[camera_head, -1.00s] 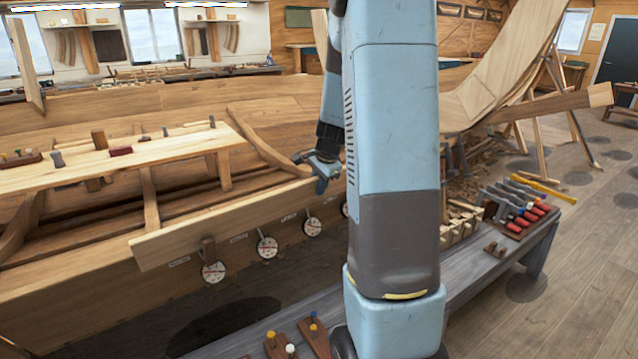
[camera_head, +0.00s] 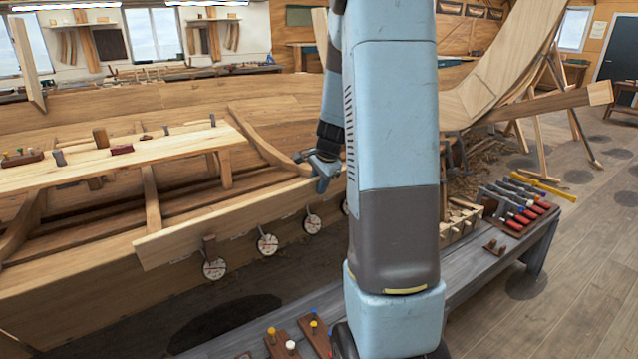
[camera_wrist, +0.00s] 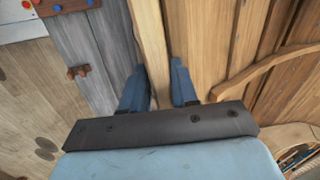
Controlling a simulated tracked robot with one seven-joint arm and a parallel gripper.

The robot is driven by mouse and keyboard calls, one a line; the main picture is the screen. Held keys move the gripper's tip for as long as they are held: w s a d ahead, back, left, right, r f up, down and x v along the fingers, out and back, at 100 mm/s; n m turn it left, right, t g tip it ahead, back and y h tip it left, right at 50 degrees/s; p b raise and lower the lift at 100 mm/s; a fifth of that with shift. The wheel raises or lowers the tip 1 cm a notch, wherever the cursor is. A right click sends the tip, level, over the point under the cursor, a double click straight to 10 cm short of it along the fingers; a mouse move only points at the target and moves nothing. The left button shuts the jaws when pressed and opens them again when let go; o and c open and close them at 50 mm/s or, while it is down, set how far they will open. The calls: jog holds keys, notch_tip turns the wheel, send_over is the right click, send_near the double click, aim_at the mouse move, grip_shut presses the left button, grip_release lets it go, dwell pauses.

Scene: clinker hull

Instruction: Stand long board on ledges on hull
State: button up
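The long board (camera_head: 240,213) is a pale plank held on edge along the outer side of the hull (camera_head: 120,297). It slants from lower left up to the right, passes behind my arm, and its far end shows at the right. My gripper (camera_head: 324,177) is shut on it near its middle. In the wrist view the board (camera_wrist: 151,45) runs between the two blue fingers of my gripper (camera_wrist: 160,88). Ledges with round white dials (camera_head: 214,269) line the hull just below the board. I cannot tell whether the board touches them.
A plank with tools (camera_head: 100,170) lies across the hull at left. A grey bench (camera_head: 470,290) stands in front, with red-handled tools (camera_head: 525,212) and small pegged blocks (camera_head: 290,345). A trestle (camera_head: 555,115) stands at the right. Open floor lies at far right.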

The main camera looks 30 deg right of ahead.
jog(key=shift+o, duration=0.7)
jog(key=shift+a+f, duration=0.15)
jog(key=shift+f, duration=0.2)
jog(key=shift+r, duration=0.4)
jog(key=v, duration=1.3)
jog(key=shift+s+r, duration=0.2)
jog(key=shift+r, duration=0.05)
